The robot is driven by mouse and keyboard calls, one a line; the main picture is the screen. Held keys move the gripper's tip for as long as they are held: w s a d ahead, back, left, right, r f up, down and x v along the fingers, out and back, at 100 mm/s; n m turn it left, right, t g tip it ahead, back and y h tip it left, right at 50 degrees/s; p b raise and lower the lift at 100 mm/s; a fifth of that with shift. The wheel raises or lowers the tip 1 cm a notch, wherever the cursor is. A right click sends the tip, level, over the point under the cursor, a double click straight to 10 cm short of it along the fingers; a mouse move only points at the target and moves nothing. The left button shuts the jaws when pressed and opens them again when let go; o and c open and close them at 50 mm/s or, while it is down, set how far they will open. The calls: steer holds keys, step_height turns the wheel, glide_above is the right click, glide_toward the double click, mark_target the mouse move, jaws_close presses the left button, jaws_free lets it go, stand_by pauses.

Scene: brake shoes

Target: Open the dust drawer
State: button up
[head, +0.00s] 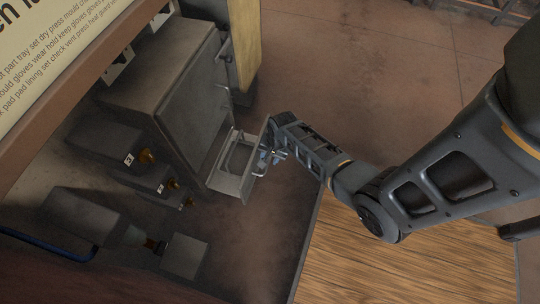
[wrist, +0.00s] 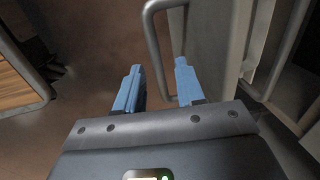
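The dust drawer (head: 232,184) is a grey metal tray that stands pulled out from the lower front of the grey machine, with its hollow inside showing. Its front panel (wrist: 212,45) fills the upper right of the wrist view. A bar handle (wrist: 151,32) stands out from that panel; it also shows in the head view (head: 259,172). My gripper (wrist: 158,66) has two blue fingers, set apart. The handle's bar passes between them in the picture, and I see no firm contact. In the head view my gripper (head: 268,156) is right at the drawer front.
The grey machine body (head: 165,75) stands behind the drawer. Grey boxes (head: 108,146) with number tags and brass fittings sit to its left. A sign board (head: 60,60) crosses the upper left. Brown floor (head: 350,70) is clear to the right, and a wooden surface (head: 400,265) lies below.

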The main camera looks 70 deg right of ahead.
step_height(320, 180, up, 8)
steer(key=s+p, duration=0.1)
steer(key=p, duration=0.2)
steer(key=shift+s+f+p, duration=0.2)
steer(key=shift+s+p, duration=0.05)
steer(key=shift+p, duration=0.1)
steer(key=s+a+r+n+t+h, duration=0.3)
steer(key=s+r+n, duration=0.3)
steer(key=s+n, duration=0.1)
steer(key=s+a+r+n+t+y, duration=0.15)
steer(key=a+r+n+t, duration=0.35)
steer(key=r, duration=0.6)
steer(key=s+a+r+n+t+y, duration=0.1)
steer(key=s+a+r+n+t, duration=0.15)
steer(key=a+r, duration=0.7)
steer(key=s+a+r+n+t+y, duration=0.1)
steer(key=s+a+r+n+t, duration=0.3)
steer(key=r, duration=0.9)
step_height(320, 180, up, 18)
steer(key=w+g+p, duration=0.1)
steer(key=g+p, duration=0.1)
steer(key=p, duration=1.6)
steer(key=shift+a+m, duration=0.25)
steer(key=shift+m, duration=0.1)
